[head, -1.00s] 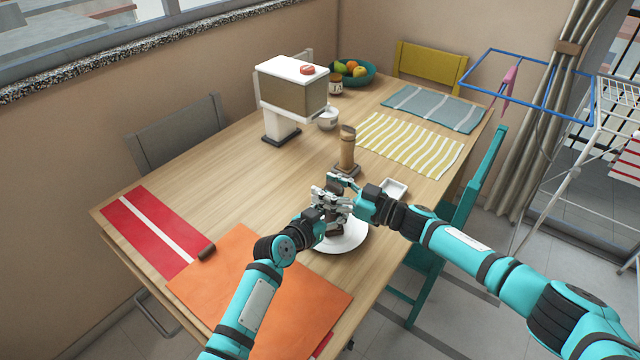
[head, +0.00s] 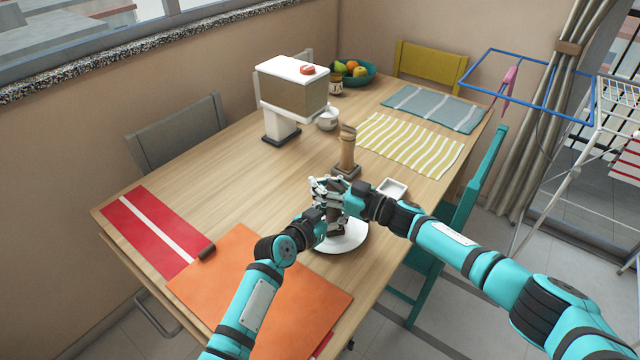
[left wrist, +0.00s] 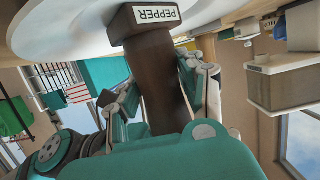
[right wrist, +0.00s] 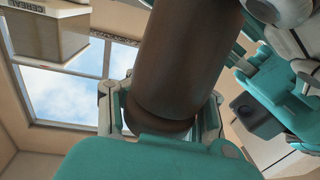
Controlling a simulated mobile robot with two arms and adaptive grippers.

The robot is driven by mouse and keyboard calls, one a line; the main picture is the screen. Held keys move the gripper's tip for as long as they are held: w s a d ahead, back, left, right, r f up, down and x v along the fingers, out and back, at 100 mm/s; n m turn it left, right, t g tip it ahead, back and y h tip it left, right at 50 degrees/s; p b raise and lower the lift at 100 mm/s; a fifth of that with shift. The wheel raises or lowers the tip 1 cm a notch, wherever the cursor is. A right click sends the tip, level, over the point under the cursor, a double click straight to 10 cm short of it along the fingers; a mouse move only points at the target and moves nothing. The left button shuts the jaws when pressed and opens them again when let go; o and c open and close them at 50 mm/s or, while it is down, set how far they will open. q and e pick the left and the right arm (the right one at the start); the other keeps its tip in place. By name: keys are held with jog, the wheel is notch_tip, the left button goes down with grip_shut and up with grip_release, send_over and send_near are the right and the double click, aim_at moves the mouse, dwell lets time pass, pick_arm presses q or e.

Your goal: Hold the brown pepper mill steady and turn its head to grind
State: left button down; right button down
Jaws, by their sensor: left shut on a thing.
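The dark brown pepper mill (head: 337,229) stands over the white plate (head: 355,240), mostly hidden by my grippers in the head view. In the left wrist view its body (left wrist: 152,75) carries a white PEPPER label (left wrist: 157,14). My left gripper (head: 334,212) is shut on the mill's body, low down. My right gripper (head: 328,188) is above it, its fingers on both sides of the mill's head. In the right wrist view, the mill (right wrist: 180,60) lies between these fingers, with narrow gaps beside its rounded end; they look open.
A tall light-brown wooden object (head: 347,150) on a dark base stands just behind. A small white dish (head: 393,188) is right of my grippers. A cereal dispenser (head: 290,90) and cup (head: 328,118) stand farther back. The table's left middle is clear.

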jog(key=shift+w+d+f, duration=0.1)
jog(key=shift+w+d, duration=0.05)
jog(key=shift+d, duration=0.2)
dwell(0.5)
jog(key=m+t+h, duration=0.1)
jog(key=m+t, duration=0.1)
jog(key=m+t+h, duration=0.1)
jog(key=shift+w+d+t+h, duration=0.15)
jog(key=shift+w+t+h, duration=0.15)
jog(key=shift+t, duration=0.1)
jog(key=shift+w+d+f+m+t+h, duration=0.15)
jog(key=shift+d+m+t+h, duration=0.1)
jog(key=shift+m+t+h, duration=0.25)
jog(key=c, duration=1)
grip_release()
jog(key=shift+a, duration=0.2)
jog(key=shift+r, duration=0.2)
jog(key=v, duration=1.2)
